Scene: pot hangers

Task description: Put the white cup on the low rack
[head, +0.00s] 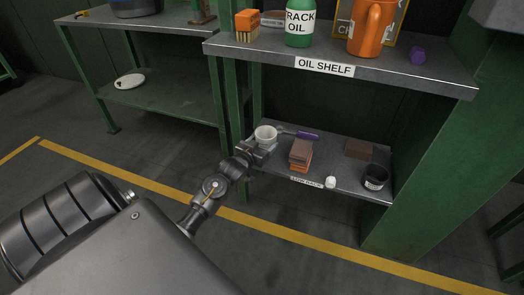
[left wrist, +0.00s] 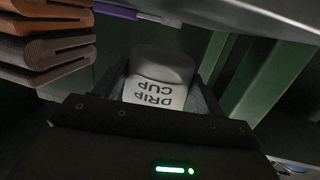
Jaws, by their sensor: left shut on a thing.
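The white cup (head: 265,132) is at the left end of the low rack (head: 338,178), the lower shelf with a "LOW RACK" label. My left gripper (head: 258,147) reaches in from the front left and is shut on the cup. In the left wrist view the cup (left wrist: 155,95) sits between the two fingers, its "DRIP CUP" lettering upside down. The cup looks about upright in the head view. I cannot tell whether its base touches the rack. My right gripper is in neither view.
On the low rack are a purple-handled tool (head: 306,135) close beside the cup, a brown-and-orange stack (head: 300,154), a small white item (head: 330,182), a black cup (head: 375,177) and a brown block (head: 359,149). The oil shelf (head: 430,78) overhangs above. A green post (head: 236,100) stands at the left.

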